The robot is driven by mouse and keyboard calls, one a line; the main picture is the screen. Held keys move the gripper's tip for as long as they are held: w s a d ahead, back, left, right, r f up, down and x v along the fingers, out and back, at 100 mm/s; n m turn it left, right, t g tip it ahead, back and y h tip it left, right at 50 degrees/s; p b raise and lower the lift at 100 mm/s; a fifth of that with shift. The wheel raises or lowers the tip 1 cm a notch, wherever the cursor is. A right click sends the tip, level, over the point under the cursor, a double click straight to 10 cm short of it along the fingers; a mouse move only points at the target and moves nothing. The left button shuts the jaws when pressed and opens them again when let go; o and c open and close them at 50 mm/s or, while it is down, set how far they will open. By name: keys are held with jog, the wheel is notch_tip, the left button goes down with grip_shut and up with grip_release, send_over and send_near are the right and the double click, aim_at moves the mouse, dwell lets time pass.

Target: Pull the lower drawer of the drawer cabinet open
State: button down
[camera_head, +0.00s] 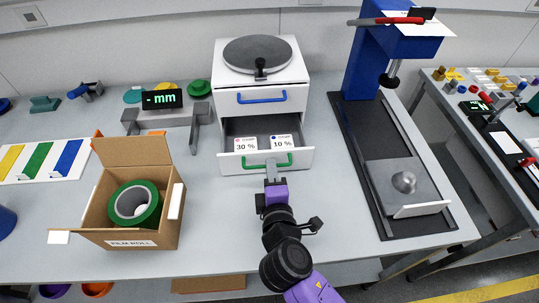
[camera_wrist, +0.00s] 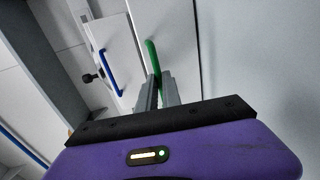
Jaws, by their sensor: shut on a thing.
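The white drawer cabinet (camera_head: 285,76) stands at the back middle of the table. Its upper drawer, with a blue handle (camera_head: 262,97), is closed. Its lower drawer (camera_head: 304,158) is pulled out and shows two white labelled items inside, reading 30 % (camera_head: 246,144) and 10 % (camera_head: 281,142). My gripper (camera_head: 271,170) is at the middle of the lower drawer's green handle (camera_head: 292,161) and shut on it. In the wrist view, my gripper's fingers (camera_wrist: 158,88) close around the green handle (camera_wrist: 152,57), and the blue handle (camera_wrist: 109,72) is to its left.
A cardboard box (camera_head: 148,238) with a green roll stands left of my arm. A blue press stand (camera_head: 362,65) on a dark base is to the right. A grey gauge (camera_head: 160,121) with a display sits left of the cabinet. The table between the cabinet and press is clear.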

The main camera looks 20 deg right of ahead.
jog(key=shift+f+v, duration=0.2)
jog(key=shift+v, duration=0.75)
jog(key=c, duration=1.5)
grip_release()
jog(key=b+v, duration=0.1)
jog(key=v, duration=0.7)
jog(key=shift+b, duration=0.3)
